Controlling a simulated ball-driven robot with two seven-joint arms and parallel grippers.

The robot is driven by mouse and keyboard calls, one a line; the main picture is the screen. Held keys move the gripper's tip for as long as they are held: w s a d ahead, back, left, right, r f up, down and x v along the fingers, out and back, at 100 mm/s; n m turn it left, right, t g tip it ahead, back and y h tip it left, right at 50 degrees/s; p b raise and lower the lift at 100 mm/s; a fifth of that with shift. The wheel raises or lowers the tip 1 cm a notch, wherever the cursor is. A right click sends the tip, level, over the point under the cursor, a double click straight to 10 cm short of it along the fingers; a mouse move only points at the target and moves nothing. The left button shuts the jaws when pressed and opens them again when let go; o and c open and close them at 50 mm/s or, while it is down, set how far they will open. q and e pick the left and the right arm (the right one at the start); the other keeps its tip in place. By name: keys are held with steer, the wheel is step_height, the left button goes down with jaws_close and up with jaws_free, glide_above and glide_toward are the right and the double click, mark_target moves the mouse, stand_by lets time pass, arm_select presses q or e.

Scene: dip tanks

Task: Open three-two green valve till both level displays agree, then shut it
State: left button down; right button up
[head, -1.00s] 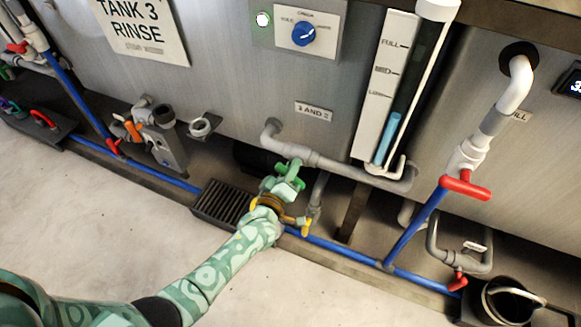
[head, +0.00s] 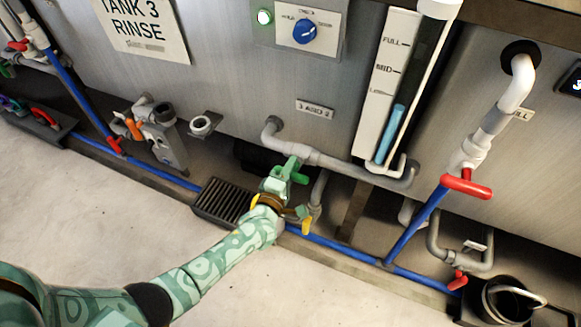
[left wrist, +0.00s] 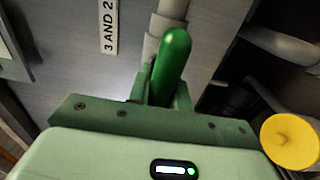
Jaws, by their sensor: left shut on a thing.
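The green valve handle (head: 299,177) is on the grey pipe below the "3 AND 2" label (head: 315,108). My left gripper (head: 279,180) is shut on this handle. In the left wrist view the green handle (left wrist: 172,66) stands up between the jaws of my gripper (left wrist: 160,98). The sight tube (head: 412,95) on the tank to the right of the valve has a blue column (head: 392,134) with its top just below the LOW mark. A digital display (head: 575,77) at the right edge is cut off and unreadable. My right gripper is not in view.
A red-handled valve (head: 466,187) is on the white and blue pipe at right. A yellow-handled valve (head: 306,226) is just right of my gripper, with a yellow knob (left wrist: 290,142) in the left wrist view. A floor grate (head: 222,203) lies left of it. The pale floor in front is clear.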

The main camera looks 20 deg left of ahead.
arm_select(q)
steer(key=shift+s+f, duration=0.1)
steer(key=shift+f, duration=0.05)
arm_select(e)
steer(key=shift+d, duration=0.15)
arm_select(q)
steer(key=c, duration=1.3)
jaws_free()
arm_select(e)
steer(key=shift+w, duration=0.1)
arm_select(q)
steer(key=shift+s+p, duration=0.3)
steer(key=shift+s, duration=0.1)
steer(key=s+p, duration=0.1)
steer(key=s, duration=0.4)
steer(key=s+p, duration=0.2)
steer(key=s, duration=0.3)
steer(key=s+p, duration=0.1)
steer(key=s, duration=0.4)
steer(key=shift+s+a+p, duration=0.25)
steer(key=shift+a+p, duration=0.05)
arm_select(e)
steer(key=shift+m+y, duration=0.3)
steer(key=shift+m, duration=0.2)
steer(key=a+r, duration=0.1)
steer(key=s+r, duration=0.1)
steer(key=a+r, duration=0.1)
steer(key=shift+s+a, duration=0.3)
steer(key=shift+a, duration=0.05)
